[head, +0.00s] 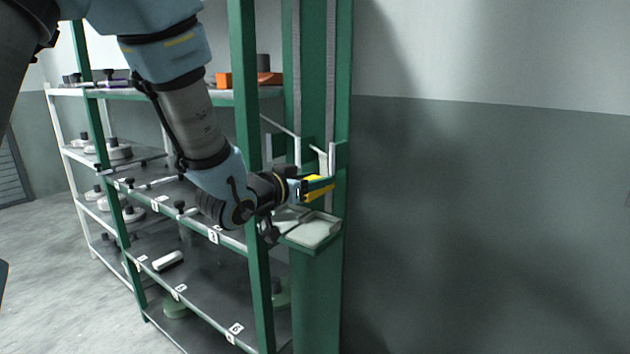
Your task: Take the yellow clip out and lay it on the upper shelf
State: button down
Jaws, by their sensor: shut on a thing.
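The yellow clip (319,184) is at the end of my arm, by the green post on the right end of the rack. My gripper (308,187) is shut on the clip, and its fingers partly cover it. The clip is above a small pale tray (316,230) fixed to the post. White and green bracket parts stand just behind the clip; I cannot tell whether it touches them. The upper shelf (220,97) is higher up and to the left, partly hidden by my arm.
An orange block (262,79) and a dark cylinder (263,62) stand on the upper shelf. Lower shelves carry several discs and dark-knobbed rods. A green upright (244,150) stands close to my arm. The wall right of the post is bare.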

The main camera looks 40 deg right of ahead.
aim_at(315, 178)
jog(key=shift+s+r+p, duration=0.1)
jog(key=shift+r+p, duration=4.4)
jog(key=shift+r, duration=0.45)
jog(key=shift+f+b+v, duration=0.2)
jog(key=shift+b+v, duration=0.2)
jog(key=shift+v, duration=0.6)
jog(key=shift+f+b+v, duration=0.2)
jog(key=shift+b+v, duration=0.2)
jog(key=shift+v, duration=0.55)
jog(key=s+a+f+b, duration=0.1)
jog(key=a+f+b, duration=0.3)
jog(key=b, duration=0.4)
jog(key=shift+v, duration=0.9)
jog(key=shift+a+f, duration=0.1)
jog(key=shift+a, duration=0.05)
jog(key=shift+w, duration=0.1)
